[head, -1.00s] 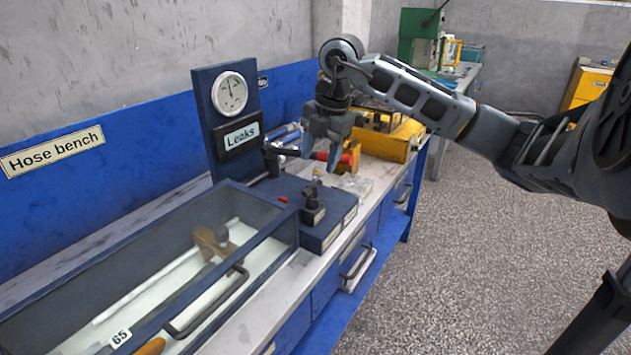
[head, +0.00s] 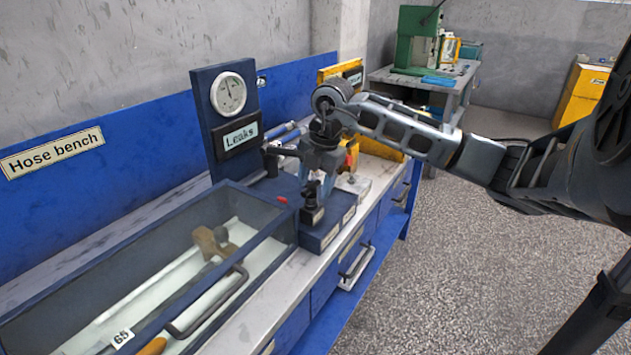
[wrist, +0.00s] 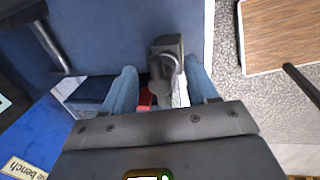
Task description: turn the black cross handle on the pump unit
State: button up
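The pump unit (head: 322,232) is a dark blue block on the bench, with a gauge board behind it. A black fitting (head: 313,213) stands on its front top; its upper part is hidden by my gripper, and I cannot make out a cross shape. My gripper (head: 316,186) points down right over this fitting. In the wrist view, the blue fingers of my gripper (wrist: 162,90) are apart, with the dark fitting (wrist: 166,58) showing ahead, between their lines. I cannot tell whether the fingers touch it.
A round gauge (head: 228,93) and a "Leaks" sign (head: 240,135) are on the upright board. A black lever (head: 271,158) stands left of my gripper. A glass-walled tank (head: 150,270) lies in front. A yellow machine (head: 375,140) stands behind.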

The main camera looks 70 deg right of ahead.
jog(key=c, duration=1)
jog(key=shift+f+n+b, duration=0.1)
jog(key=shift+n+b, duration=0.3)
jog(key=shift+b, duration=0.05)
jog(key=shift+w+d+f+n+y+b, duration=0.15)
jog(key=shift+n+y+b, duration=0.15)
jog(key=shift+n+b, duration=0.75)
jog(key=n+b, duration=0.4)
jog(key=shift+w+y+b, duration=0.15)
jog(key=shift+y+b, duration=0.15)
jog(key=shift+y, duration=0.1)
jog(key=n+b, duration=0.2)
jog(key=n, duration=0.1)
jog(key=n+b, duration=0.1)
jog(key=shift+w+n+g+y+b, duration=0.25)
jog(key=shift+n+g+y+b, duration=0.05)
jog(key=shift+n+y+b, duration=0.1)
jog(key=shift+w+r+n+g+b, duration=0.15)
jog(key=shift+n+b, duration=0.35)
jog(key=shift+n, duration=0.45)
jog(key=shift+r+n+g+b, duration=0.15)
jog(key=shift+n+b, duration=0.35)
jog(key=shift+n, duration=0.4)
